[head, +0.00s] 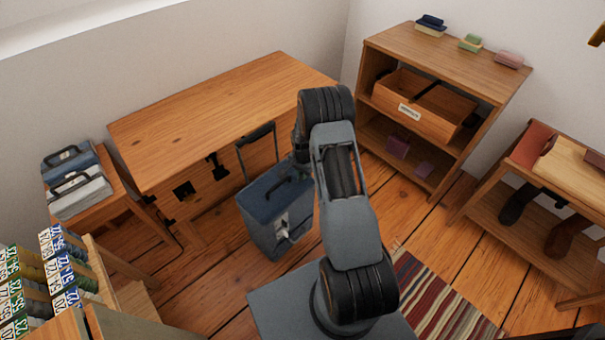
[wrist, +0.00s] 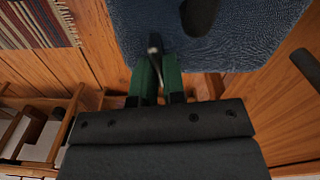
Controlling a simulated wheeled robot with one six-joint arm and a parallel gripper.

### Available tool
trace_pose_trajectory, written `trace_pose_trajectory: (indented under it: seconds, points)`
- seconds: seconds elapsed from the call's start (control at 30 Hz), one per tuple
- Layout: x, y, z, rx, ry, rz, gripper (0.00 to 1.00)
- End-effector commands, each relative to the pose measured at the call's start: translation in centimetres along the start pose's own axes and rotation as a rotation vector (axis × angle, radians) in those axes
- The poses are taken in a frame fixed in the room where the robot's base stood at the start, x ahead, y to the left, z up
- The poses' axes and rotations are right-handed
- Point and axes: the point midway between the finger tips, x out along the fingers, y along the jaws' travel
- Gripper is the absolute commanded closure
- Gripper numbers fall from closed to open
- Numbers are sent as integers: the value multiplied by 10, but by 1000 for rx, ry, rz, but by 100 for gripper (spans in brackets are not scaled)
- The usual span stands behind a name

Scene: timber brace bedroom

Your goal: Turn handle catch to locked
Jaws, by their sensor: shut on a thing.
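A blue suitcase (head: 262,205) stands upright on the floor in front of the wooden desk, with its dark pull handle (head: 257,135) raised behind it. Its blue textured surface also fills the top of the wrist view (wrist: 240,45). My gripper (wrist: 157,68) has green fingers close together at the suitcase, shut on a small metal lever (wrist: 154,44) that looks like the handle catch. Most of the lever is hidden between the fingers, so I cannot tell its setting. In the head view my arm hides the gripper.
The wooden desk (head: 215,110) stands just behind the suitcase. A shelf unit (head: 450,60) with a drawer-like box (head: 435,100) is at the back right. A bench (head: 535,220) holding boots is at right. A striped rug (head: 435,300) lies on the floor; bare boards show left of the suitcase.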

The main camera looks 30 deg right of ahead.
Motion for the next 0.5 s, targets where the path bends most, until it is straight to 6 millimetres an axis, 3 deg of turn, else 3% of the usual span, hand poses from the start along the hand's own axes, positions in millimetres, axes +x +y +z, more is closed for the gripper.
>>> trace_pose_trajectory:
  seconds: [0.5]
  points:
    - [-1, 1, 0, 142, 1, -2, 100]
